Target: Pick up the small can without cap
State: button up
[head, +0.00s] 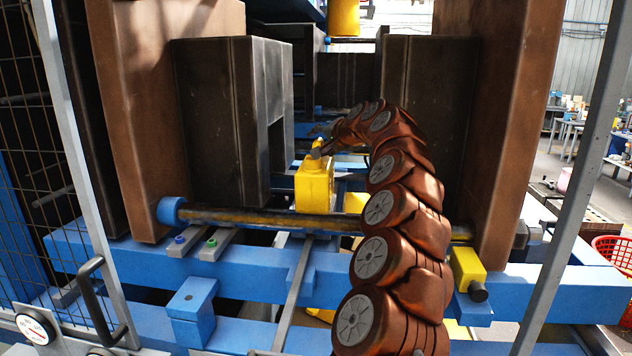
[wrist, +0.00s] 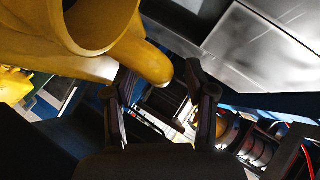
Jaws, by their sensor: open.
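A small yellow can (head: 314,190) stands upright among the machine's frame parts in the middle of the head view. In the wrist view, a yellow can (wrist: 100,65) fills the upper left, with a wide open neck and no cap. Its rounded yellow handle part reaches toward the space between the fingers. My gripper (wrist: 160,78) is open there, with one finger on each side of the gap. Whether a finger touches the can cannot be told.
Another yellow object (head: 355,203) is partly hidden behind my arm. Large dark blocks (head: 215,120) and brown uprights (head: 140,110) flank the space. A dark bar (head: 270,218) crosses in front of the can. In the wrist view, a grey metal panel (wrist: 260,50) is at upper right.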

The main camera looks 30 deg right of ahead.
jog(key=shift+c, duration=0.3)
grip_shut()
dwell(0.3)
